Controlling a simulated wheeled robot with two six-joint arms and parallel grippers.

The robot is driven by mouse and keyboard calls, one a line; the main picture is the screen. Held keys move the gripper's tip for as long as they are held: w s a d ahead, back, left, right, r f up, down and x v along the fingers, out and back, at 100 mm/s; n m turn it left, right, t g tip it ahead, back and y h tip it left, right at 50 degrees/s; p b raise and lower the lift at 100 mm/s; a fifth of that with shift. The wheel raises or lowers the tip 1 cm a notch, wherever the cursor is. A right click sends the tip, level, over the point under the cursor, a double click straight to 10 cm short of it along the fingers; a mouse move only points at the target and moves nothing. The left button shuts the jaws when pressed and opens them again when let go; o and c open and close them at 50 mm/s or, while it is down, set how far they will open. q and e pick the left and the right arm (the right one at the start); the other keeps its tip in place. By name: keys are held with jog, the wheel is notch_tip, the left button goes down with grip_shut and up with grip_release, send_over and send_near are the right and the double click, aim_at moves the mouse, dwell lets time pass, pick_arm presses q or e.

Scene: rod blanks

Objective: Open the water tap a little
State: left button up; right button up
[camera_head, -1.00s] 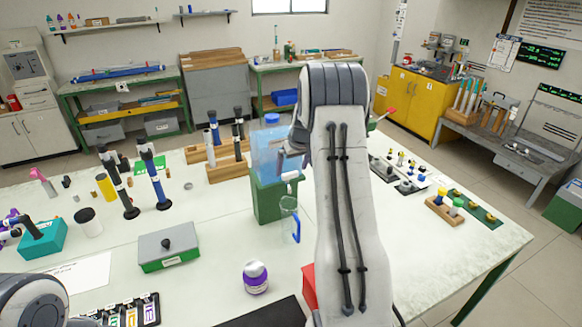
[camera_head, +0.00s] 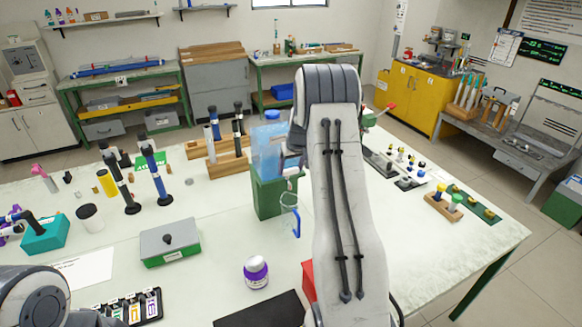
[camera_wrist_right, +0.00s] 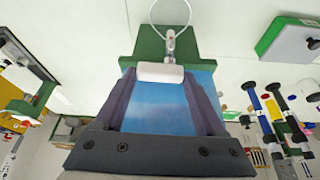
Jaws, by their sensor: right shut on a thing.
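The water tank (camera_head: 266,150) is a clear blue box on a green stand (camera_head: 268,198), left of my right arm in the head view. In the right wrist view, the tank (camera_wrist_right: 158,105) lies behind my right gripper (camera_wrist_right: 160,82). That gripper is shut on the tap's white handle (camera_wrist_right: 160,72), which spans between its fingertips. The tap's spout (camera_wrist_right: 170,42) shows just beyond the handle. A clear jug (camera_head: 289,215) with a blue handle stands below the tap. My right arm hides the right side of this area. My left gripper's fingers are not in view.
A grey box with a green base (camera_head: 169,245) and a purple-white jar (camera_head: 256,272) stand left of and in front of the jug. A red object (camera_head: 309,280) is beside my right arm. The table between box and jug is clear.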

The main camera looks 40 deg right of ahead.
jog(key=shift+s+a+m+g+h, duration=0.15)
jog(key=shift+m+g+h, duration=0.2)
jog(key=shift+m, duration=0.75)
jog(key=shift+f+m+h+b, duration=0.15)
jog(key=shift+m+h+b, duration=0.15)
jog(key=shift+m, duration=0.9)
jog(key=o, duration=1.3)
jog(key=shift+a, duration=0.1)
jog(key=shift+r, duration=0.25)
